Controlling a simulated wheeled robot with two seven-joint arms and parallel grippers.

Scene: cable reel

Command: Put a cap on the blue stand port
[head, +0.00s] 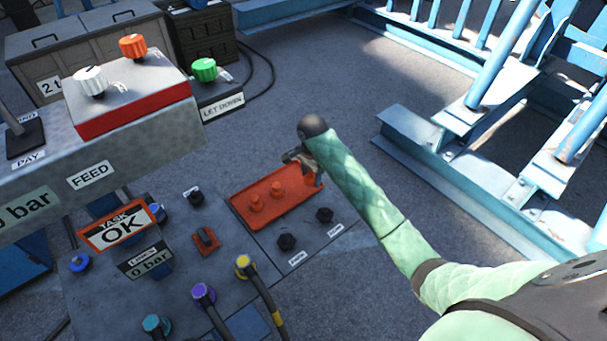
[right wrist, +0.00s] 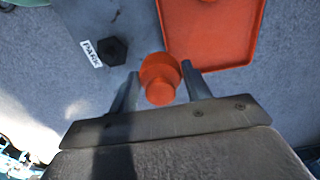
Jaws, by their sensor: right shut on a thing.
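My right gripper (head: 302,165) is over the far right end of the orange tray (head: 248,216). In the right wrist view the gripper (right wrist: 158,88) is shut on an orange cap (right wrist: 160,75), held between its two fingers. Two more orange caps (head: 256,203) (head: 277,189) stand in the tray. A round blue fitting (head: 80,262) is at the left of the grey panel, far from the gripper. Another blue fitting (head: 156,211) is partly hidden behind the TASK OK sign. I cannot tell which is the stand port. My left gripper is not in view.
Two black park fittings (head: 286,242) (head: 325,214) stand in front of the tray. Yellow (head: 245,264), purple (head: 203,292) and teal (head: 155,324) hose connectors sit on the panel. The control box (head: 130,100) overhangs its back left. Blue steel framework (head: 450,160) stands right.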

